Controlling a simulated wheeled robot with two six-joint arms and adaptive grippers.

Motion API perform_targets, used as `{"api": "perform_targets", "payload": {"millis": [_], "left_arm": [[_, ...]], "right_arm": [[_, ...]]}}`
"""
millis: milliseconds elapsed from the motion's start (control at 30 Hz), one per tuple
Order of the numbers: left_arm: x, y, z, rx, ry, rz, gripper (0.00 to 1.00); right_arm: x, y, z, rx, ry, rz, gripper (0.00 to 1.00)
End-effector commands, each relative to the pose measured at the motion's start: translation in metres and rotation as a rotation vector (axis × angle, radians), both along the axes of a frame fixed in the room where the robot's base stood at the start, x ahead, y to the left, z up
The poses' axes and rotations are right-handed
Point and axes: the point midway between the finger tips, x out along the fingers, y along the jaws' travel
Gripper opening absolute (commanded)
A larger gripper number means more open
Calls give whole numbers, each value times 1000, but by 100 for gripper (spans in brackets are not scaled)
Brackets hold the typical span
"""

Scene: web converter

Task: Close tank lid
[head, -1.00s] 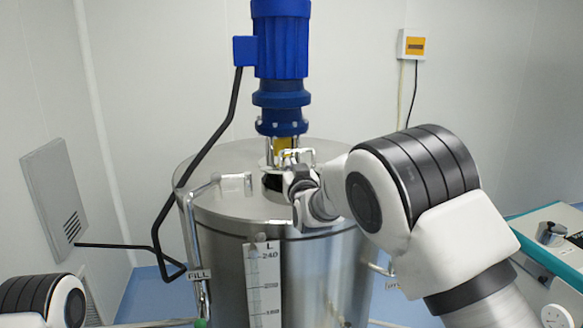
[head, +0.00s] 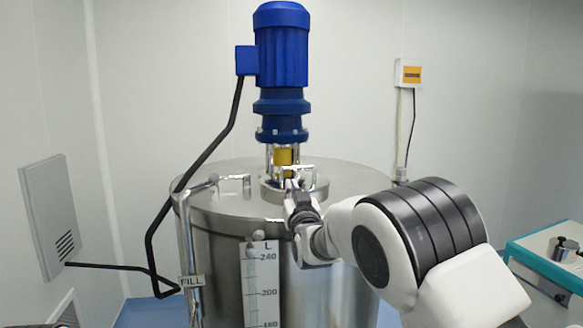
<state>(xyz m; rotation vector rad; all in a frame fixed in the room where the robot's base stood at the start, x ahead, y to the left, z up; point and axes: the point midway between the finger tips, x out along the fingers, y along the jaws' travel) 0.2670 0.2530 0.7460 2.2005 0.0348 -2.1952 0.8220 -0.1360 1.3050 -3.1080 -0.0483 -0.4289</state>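The steel tank (head: 215,240) stands upright in the middle, with a flat round top. A small round lid (head: 268,192) with a raised metal handle (head: 312,172) sits on the tank top, in front of the motor's base. It looks low and close to level, but the gripper covers part of it, so I cannot tell whether it is fully seated. My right gripper (head: 291,188) reaches in from the right to the near edge of the lid. Its fingers are small and partly hidden, so their opening is unclear. My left gripper is out of view.
A blue motor (head: 282,60) stands above the tank centre, with a black cable (head: 200,158) running down left. A bent pipe (head: 187,235) with a FILL label runs down the tank's left side. A teal-and-white machine (head: 550,250) stands at right.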

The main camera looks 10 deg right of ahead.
Motion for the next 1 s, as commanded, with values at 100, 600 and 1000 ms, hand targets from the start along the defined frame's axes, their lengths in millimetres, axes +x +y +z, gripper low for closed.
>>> {"api": "perform_targets", "payload": {"millis": [100,600,1000], "left_arm": [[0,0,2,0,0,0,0],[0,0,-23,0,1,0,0],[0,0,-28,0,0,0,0]], "right_arm": [[1,-1,-4,0,15,-1,0],[-69,-11,11,-3,1,-3,0],[-91,-32,-83,-5,182,-24,0]]}}
